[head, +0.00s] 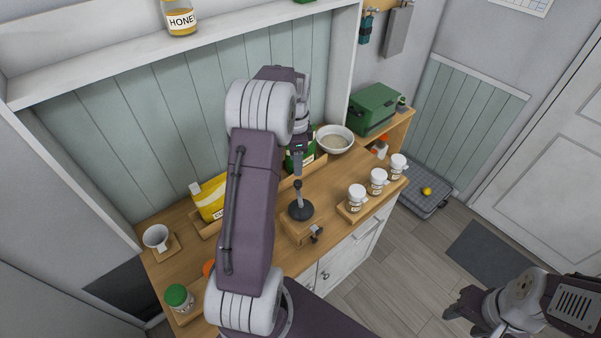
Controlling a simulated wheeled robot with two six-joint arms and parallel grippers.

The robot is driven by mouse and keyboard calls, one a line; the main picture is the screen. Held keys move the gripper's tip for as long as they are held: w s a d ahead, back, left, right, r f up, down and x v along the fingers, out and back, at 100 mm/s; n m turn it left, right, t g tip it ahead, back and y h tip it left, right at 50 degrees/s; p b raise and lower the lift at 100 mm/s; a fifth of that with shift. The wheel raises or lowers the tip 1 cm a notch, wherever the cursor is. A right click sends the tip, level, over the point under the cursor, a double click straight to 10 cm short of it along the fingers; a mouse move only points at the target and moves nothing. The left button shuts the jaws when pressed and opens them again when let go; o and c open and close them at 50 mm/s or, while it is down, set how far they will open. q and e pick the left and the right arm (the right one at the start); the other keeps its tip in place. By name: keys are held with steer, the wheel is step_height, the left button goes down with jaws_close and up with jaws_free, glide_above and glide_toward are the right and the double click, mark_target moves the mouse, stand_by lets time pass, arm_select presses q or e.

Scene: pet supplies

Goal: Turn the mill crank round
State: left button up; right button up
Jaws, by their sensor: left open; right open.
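What looks like the mill (287,229) is a light wooden block at the front of the counter, with a dark round base (301,211) on it. An upright rod with a dark knob (298,185) rises from the base. A small dark knob-like part (317,235) shows at the block's front edge; I cannot tell which part is the crank. My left gripper (298,171) points down just above the rod's knob; its fingers are small and partly merge with it, and it holds nothing visible. My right gripper (464,312) is open and empty at the lower right, away from the counter.
Several white jars (356,199) stand right of the mill. A white bowl (336,139) and green box (375,109) are behind. A yellow bag (211,197), a cup (156,237) and a green-lidded jar (179,298) are left. My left arm hides the counter's middle.

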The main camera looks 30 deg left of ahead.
mark_target(298, 182)
arm_select(q)
steer(key=shift+w+f, duration=0.2)
steer(key=shift+f, duration=0.15)
steer(key=f+p, duration=0.1)
steer(key=f, duration=0.3)
steer(key=f+p, duration=0.2)
steer(key=f, duration=0.2)
steer(key=shift+s+d, duration=0.15)
steer(key=shift+s, duration=0.05)
steer(key=shift+w+f, duration=0.2)
steer(key=shift+f, duration=0.15)
steer(key=shift+s+d+r, duration=0.1)
steer(key=shift+c, duration=1)
jaws_close()
